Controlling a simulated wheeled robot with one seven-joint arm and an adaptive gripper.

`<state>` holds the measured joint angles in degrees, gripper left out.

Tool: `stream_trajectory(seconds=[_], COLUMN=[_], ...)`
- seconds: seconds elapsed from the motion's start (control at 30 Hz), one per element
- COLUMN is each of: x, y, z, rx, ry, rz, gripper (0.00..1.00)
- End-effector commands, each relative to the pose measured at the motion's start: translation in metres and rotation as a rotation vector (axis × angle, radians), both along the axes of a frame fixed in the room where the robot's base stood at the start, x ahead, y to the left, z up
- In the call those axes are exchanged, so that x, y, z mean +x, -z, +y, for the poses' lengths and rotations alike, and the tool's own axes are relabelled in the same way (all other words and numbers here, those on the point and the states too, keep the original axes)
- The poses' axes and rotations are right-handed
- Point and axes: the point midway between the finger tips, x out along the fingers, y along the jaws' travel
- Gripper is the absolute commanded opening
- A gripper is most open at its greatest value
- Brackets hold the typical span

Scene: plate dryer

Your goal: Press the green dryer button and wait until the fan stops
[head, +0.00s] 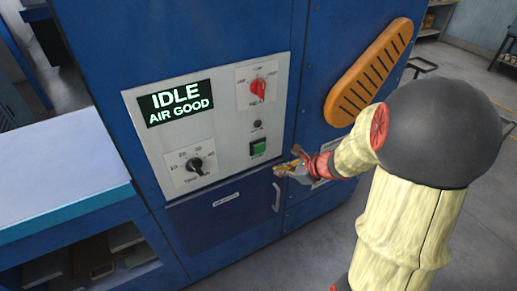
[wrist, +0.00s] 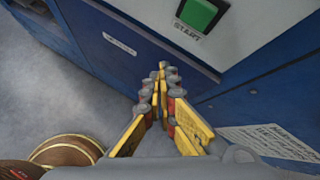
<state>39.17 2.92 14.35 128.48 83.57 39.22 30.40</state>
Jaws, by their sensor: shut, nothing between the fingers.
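The green button (head: 258,147) sits low on the right side of the grey control panel on the blue dryer. In the wrist view the green button (wrist: 198,13) shows at the top, above the word START. The display (head: 176,104) reads IDLE, AIR GOOD. My gripper (head: 291,161) is just right of the button in the head view, apart from it. In the wrist view my gripper (wrist: 161,72) has its fingertips together with nothing between them, below and left of the button. The fan itself is not visible.
A red selector knob (head: 258,88) and a black timer knob (head: 196,165) share the panel. A drawer or door with a handle (head: 276,197) lies below. An orange vent (head: 368,72) sticks out at the right. A blue-topped bench (head: 62,190) stands at the left.

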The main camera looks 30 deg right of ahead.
Motion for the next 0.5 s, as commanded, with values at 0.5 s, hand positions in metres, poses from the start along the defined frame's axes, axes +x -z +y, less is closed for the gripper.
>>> stream_trajectory(seconds=[0.5], x=[0.026], y=[0.000], z=[0.002], rx=[-0.002], ry=[-0.007], rz=[0.000], gripper=[0.00])
